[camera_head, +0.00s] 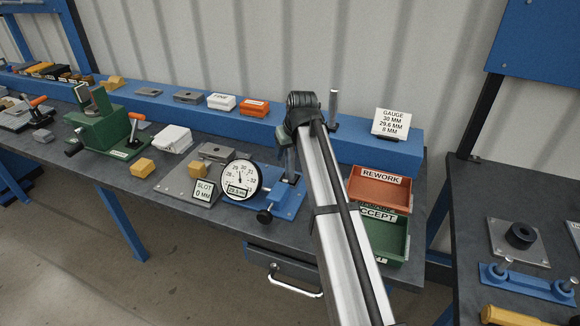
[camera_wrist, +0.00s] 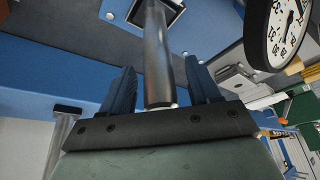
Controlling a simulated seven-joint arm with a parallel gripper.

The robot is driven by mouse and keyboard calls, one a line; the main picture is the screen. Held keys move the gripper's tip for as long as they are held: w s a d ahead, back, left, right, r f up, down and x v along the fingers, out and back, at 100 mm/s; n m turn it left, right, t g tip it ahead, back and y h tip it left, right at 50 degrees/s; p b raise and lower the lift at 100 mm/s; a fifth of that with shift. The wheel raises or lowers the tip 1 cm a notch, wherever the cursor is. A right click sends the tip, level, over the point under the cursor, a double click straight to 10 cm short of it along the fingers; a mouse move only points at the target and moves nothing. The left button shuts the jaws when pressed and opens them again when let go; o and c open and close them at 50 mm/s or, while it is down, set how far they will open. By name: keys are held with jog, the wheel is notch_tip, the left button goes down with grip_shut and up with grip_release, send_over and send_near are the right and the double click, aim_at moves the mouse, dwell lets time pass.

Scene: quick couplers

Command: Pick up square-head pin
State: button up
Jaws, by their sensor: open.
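My gripper (camera_head: 289,150) is low over the blue gauge base (camera_head: 290,202), partly hidden behind my arm. In the wrist view my gripper (camera_wrist: 162,88) is open, with one dark finger on each side of a grey round shaft (camera_wrist: 157,50). The near end of the shaft lies between the fingers, with gaps on both sides. I cannot tell whether this shaft is the square-head pin; no square head shows on it. A grey upright pin (camera_head: 333,101) stands behind my arm in the head view.
The dial gauge (camera_head: 240,179) stands close left of my gripper. A red REWORK tray (camera_head: 379,206) and a green ACCEPT tray (camera_head: 400,228) are at the right. A blue ledge (camera_head: 350,145) runs behind, with the gauge label card (camera_head: 391,122).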

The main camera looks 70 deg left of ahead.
jog(key=shift+a+f, duration=0.1)
jog(key=shift+f, duration=0.1)
grip_shut()
dwell(0.5)
dwell(0.8)
